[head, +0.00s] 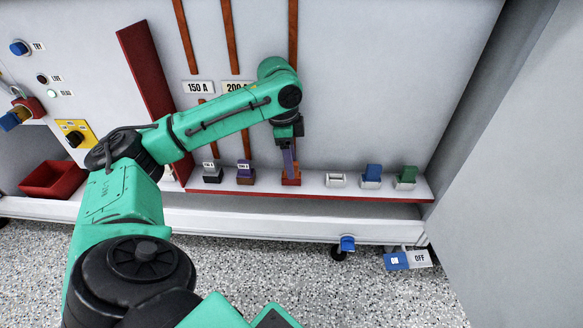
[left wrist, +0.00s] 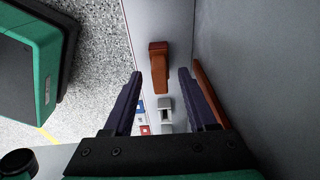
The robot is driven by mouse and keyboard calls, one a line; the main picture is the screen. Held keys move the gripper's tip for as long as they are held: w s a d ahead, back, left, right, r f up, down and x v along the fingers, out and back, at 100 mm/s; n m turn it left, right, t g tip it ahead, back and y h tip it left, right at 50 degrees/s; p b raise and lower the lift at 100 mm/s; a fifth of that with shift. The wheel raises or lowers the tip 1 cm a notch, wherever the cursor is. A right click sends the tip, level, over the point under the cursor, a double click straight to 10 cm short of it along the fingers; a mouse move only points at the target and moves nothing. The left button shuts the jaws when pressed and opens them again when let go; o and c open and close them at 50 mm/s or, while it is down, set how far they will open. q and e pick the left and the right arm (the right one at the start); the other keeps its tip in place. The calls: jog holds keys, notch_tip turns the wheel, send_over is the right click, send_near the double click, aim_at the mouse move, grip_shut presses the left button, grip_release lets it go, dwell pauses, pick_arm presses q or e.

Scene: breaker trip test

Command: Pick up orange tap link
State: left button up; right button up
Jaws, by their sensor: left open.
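The orange tap link (head: 291,181) sits in the row on the red-edged ledge (head: 320,192) in the head view, under the rightmost copper-coloured strip. My left gripper (head: 290,161) is right above it, pointing down, and partly hides it. In the left wrist view, the orange tap link (left wrist: 158,67) lies between the two dark purple fingers of my left gripper (left wrist: 160,76). The fingers are spread, with a visible gap on each side of the link. I cannot tell how deep the fingertips reach along it. My right gripper is not in view.
On the ledge, a black piece (head: 212,173) and a purple piece (head: 245,174) stand left of the link. A pale holder (head: 335,181), a blue piece (head: 372,175) and a green piece (head: 405,178) stand right. A red bin (head: 53,180) is far left. The cabinet panel rises close behind.

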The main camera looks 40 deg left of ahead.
pick_arm(q)
jog(key=shift+r, duration=0.1)
grip_shut()
dwell(1.2)
